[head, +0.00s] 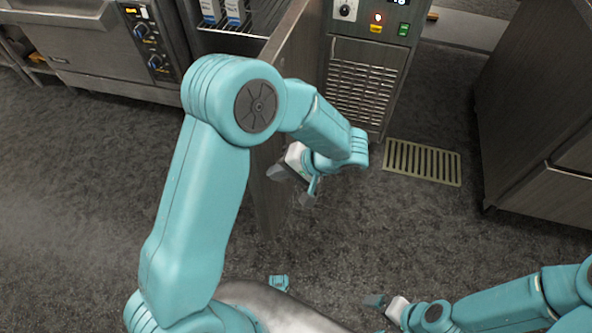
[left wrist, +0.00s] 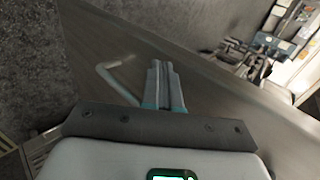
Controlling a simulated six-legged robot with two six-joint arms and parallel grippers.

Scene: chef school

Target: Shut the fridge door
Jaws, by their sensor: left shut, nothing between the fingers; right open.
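The fridge door (head: 298,45) is a dark panel standing open, reaching out from the fridge towards me in the head view. It fills much of the left wrist view (left wrist: 215,95), with a pale bent bar handle (left wrist: 117,84) left of my fingers. My left gripper (head: 278,173) is shut and empty, close by the door in the head view. Its closed fingers (left wrist: 162,75) point at the door face; whether they touch it I cannot tell. My right gripper (head: 374,300) is open and empty, low over the floor. My left arm hides part of the door.
Fridge shelves with white boxes (head: 221,12) show left of the door. A vented control unit (head: 362,92) stands to its right, with a floor grate (head: 422,162) in front. An oven (head: 95,50) is at left, a dark cabinet (head: 540,125) at right. Open floor lies left.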

